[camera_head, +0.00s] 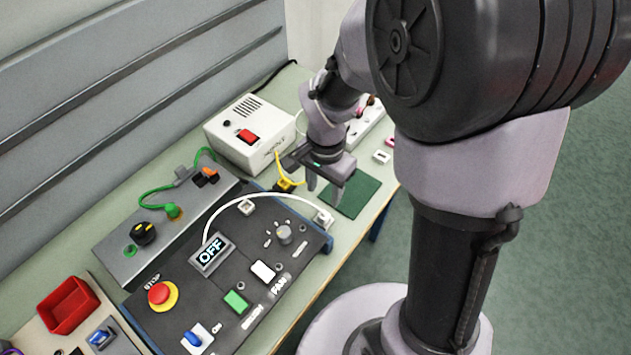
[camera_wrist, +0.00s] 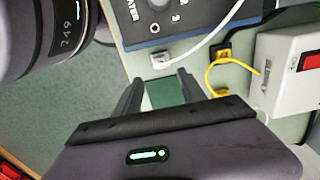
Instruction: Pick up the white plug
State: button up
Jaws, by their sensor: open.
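The white plug (camera_head: 323,217) is a small pale block on the end of a white cable that arcs from the black control panel. It sits by the panel's right corner, near the green mat (camera_head: 357,196). In the wrist view the white plug (camera_wrist: 160,60) shows just beyond the fingertips, roughly centred between them, with its cable running up and right. My gripper (camera_head: 325,192) hangs fingers-down above the table edge of the mat, beyond the plug. In the wrist view my gripper (camera_wrist: 160,77) is open and empty, with no finger visibly touching the plug.
A yellow plug and cable (camera_head: 286,184) lie close to my gripper. A white box with a red switch (camera_head: 250,134) stands behind. The control panel (camera_head: 180,303) carries a red stop button (camera_head: 162,296). A red tray (camera_head: 68,305) is far left.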

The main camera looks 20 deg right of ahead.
aim_at(324, 215)
notch_tip(324, 215, down, 11)
jog(key=b, duration=0.4)
jog(key=shift+w+d+r, duration=0.1)
jog(key=shift+w+d, duration=0.05)
jog(key=shift+r, duration=0.15)
jog(key=shift+c, duration=0.9)
grip_shut()
